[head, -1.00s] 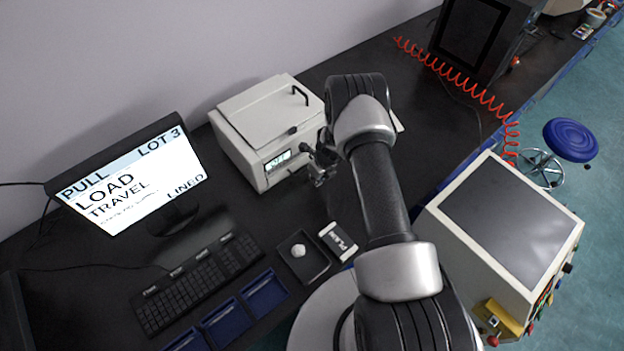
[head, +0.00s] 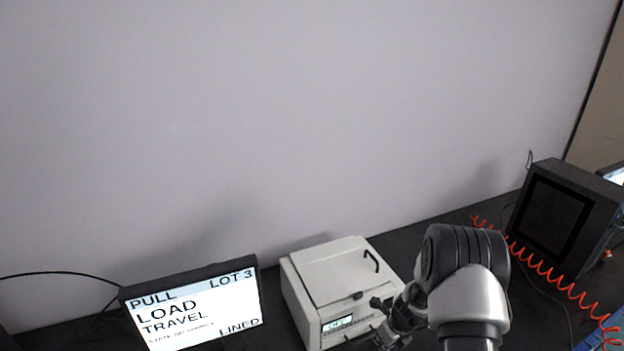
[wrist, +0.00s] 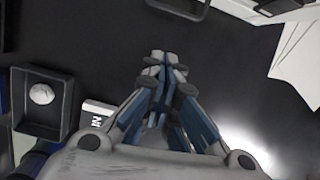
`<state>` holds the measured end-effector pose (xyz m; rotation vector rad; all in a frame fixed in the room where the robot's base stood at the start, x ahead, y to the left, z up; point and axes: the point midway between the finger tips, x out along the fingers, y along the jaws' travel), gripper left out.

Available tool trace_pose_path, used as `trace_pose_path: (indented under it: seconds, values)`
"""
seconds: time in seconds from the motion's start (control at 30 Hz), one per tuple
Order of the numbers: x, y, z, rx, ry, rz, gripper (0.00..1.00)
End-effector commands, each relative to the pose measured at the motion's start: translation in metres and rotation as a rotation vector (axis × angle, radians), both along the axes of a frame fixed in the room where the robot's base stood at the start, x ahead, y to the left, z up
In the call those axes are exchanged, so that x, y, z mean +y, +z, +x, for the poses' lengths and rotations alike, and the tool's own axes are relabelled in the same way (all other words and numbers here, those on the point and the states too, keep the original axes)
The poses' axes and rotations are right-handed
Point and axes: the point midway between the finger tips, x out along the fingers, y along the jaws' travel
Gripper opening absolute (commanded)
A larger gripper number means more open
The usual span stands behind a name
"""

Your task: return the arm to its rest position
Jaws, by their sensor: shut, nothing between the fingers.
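My gripper (wrist: 163,62) is in the wrist view, its fingers together over the bare dark bench top (wrist: 235,75) with nothing between them. In the head view my gripper (head: 384,322) is small and dark, in front of the right part of the white boxy instrument (head: 330,272). My arm rises at the lower right of that view, its lower links cut off by the bottom edge. I cannot tell the gap between gripper and instrument.
A monitor (head: 195,310) reading "LOAD TRAVEL" stands left of the instrument. A dark box-shaped unit (head: 560,218) and a red coiled hose (head: 545,268) are at right. The wrist view shows a black tray (wrist: 42,100) holding a whitish lump (wrist: 41,93), a white labelled block (wrist: 97,113) and papers (wrist: 298,55).

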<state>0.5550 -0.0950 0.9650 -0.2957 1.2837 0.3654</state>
Motion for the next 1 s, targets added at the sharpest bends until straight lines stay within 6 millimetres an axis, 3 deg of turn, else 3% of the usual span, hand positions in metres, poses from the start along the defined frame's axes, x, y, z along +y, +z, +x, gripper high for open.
trace_pose_path:
  seconds: [0.2,0.43,0.6,0.7,0.83,1.0]
  values:
    - [0.031,0.091,0.009,-0.108,0.414,-0.073,0.0]
    - [0.069,0.187,-0.03,-0.214,0.948,-0.211,0.0]
    - [0.09,0.238,-0.082,-0.269,1.329,-0.342,0.0]
    - [0.099,0.258,-0.119,-0.289,1.547,-0.427,0.0]
    - [0.106,0.273,-0.17,-0.299,1.824,-0.545,0.0]
    - [0.106,0.275,-0.239,-0.277,2.165,-0.707,0.0]
